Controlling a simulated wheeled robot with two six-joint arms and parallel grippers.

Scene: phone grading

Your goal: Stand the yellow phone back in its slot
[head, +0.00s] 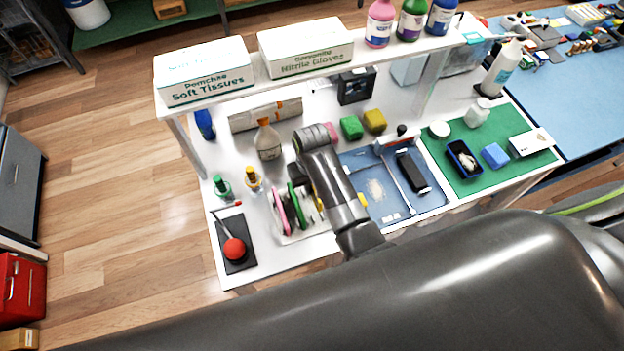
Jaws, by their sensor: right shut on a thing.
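The phone rack (290,238) is a pale holder on the white bench, left of my right arm. A pink phone (278,213) and a green phone (296,206) stand upright in it. A thin yellow edge (319,204), which looks like the yellow phone, shows just right of the green phone, mostly hidden by my arm. My right gripper (311,195) is over the rack's right part, shut on the yellow phone; its fingertips are largely hidden by its own wrist. I cannot tell whether the phone is seated in a slot. My left gripper is not in view.
A blue tray (431,203) right of the arm holds a black phone (412,172). A red-knobbed device (235,250) stands front left; small bottles (253,179) stand behind the rack. A raised shelf (300,72) carries boxes. A green mat (455,180) lies right.

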